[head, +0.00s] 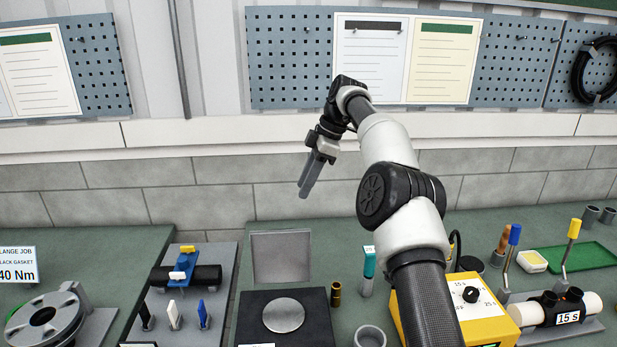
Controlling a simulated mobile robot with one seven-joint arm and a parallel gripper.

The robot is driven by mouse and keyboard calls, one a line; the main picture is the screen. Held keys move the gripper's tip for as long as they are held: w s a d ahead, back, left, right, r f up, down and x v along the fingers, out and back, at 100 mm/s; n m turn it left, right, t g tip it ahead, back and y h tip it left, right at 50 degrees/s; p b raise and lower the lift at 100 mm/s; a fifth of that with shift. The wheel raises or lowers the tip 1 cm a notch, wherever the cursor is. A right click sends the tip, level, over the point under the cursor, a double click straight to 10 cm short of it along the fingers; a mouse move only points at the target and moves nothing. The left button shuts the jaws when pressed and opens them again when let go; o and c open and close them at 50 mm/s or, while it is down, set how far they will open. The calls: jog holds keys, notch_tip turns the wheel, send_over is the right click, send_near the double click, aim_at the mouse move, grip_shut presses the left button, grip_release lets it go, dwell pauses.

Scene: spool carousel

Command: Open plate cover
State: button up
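A black square base (257,299) with a round silver plate (284,315) stands on the bench at the bottom centre of the head view. The round plate is uncovered. A flat square grey panel (280,257), which looks like the plate cover, stands at the back edge of the base and appears raised; I cannot make out a hinge. My gripper (306,188) hangs in the air above and behind the panel, apart from it, with its fingers pointing down. The fingers are seen nearly side-on and look close together, so their opening is unclear. Nothing shows between them.
A small brass cylinder (336,294), a teal-topped tool (368,270) and a grey cup (370,337) stand right of the base. A yellow box with a dial (471,296) is partly behind my arm. A blue clamp on a black pipe (185,272) is at left.

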jog(key=shift+v, duration=0.9)
jog(key=shift+s, duration=0.1)
jog(key=s+a+r+m+t+h, duration=0.1)
jog(key=s+a+r+m+h, duration=0.15)
jog(key=s+r, duration=0.6)
jog(key=s+d+r+m+t+h, duration=0.1)
jog(key=s+d+r+m, duration=0.1)
jog(key=s+r+m, duration=0.5)
jog(key=s+d+f+m+t, duration=0.1)
jog(key=s+d+f+m, duration=0.1)
jog(key=s, duration=0.7)
jog(key=s+d+f+m+t, duration=0.1)
jog(key=s+d+f+m, duration=0.2)
jog(key=s+f, duration=0.4)
jog(key=s+d+f+m+t+h, duration=0.1)
jog(key=s+d+f+m, duration=0.2)
jog(key=s, duration=0.8)
jog(key=shift+s+f+m, duration=0.25)
jog(key=shift+f+m, duration=0.1)
jog(key=shift+f, duration=0.35)
